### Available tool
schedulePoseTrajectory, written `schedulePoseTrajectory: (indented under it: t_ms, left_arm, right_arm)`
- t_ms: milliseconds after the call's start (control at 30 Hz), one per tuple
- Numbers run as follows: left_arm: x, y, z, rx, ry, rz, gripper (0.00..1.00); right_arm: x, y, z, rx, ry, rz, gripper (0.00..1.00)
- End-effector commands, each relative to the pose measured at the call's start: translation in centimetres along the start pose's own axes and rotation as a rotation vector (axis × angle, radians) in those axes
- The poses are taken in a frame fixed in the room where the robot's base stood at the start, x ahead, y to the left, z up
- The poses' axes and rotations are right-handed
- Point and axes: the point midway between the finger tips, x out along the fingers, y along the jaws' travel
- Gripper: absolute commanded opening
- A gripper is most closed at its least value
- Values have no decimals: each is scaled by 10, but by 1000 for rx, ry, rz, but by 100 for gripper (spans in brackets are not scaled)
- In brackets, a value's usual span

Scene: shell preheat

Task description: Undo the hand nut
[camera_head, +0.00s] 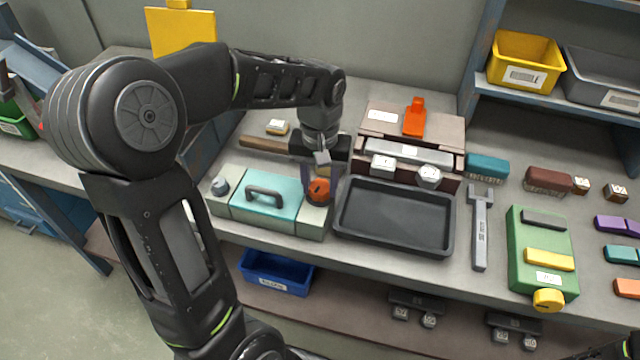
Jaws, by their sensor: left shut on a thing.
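A teal fixture (268,205) with a dark handle and grey end blocks sits on the bench at the left. On its right end block is a round orange-red knob (318,191), which looks like the hand nut. My left gripper (320,176) comes down from above onto this knob and is shut on it. The fingertips and the exact contact are partly hidden by the gripper itself. My right gripper is not in view; only a dark bit of my own body shows at the bottom right corner.
A black tray (395,246) lies right of the knob. A hammer's wooden handle (262,145) lies just behind. A brown fixture with an orange lever (414,117) stands behind the tray. A grey wrench (480,230) and a green fixture (530,228) lie farther right.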

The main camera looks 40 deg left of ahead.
Motion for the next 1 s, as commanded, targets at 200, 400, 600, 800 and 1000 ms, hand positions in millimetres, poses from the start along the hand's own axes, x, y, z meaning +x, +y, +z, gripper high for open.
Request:
schedulePoseTrajectory:
  t_ms: [200, 400, 600, 800, 1000]
  left_arm:
    - [0, 0, -1, -165, 2, 1, 0]
    - [0, 0, -1, -264, 2, 1, 0]
    - [-1, 0, -1, -305, 2, 1, 0]
    - [-1, 0, -1, -313, 2, 1, 0]
    - [-1, 0, -1, -312, 2, 1, 41]
  right_arm:
    - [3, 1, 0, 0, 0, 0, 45]
    - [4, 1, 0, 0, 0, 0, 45]
    - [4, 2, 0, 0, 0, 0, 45]
    - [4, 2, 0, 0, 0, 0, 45]
    - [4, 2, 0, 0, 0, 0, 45]
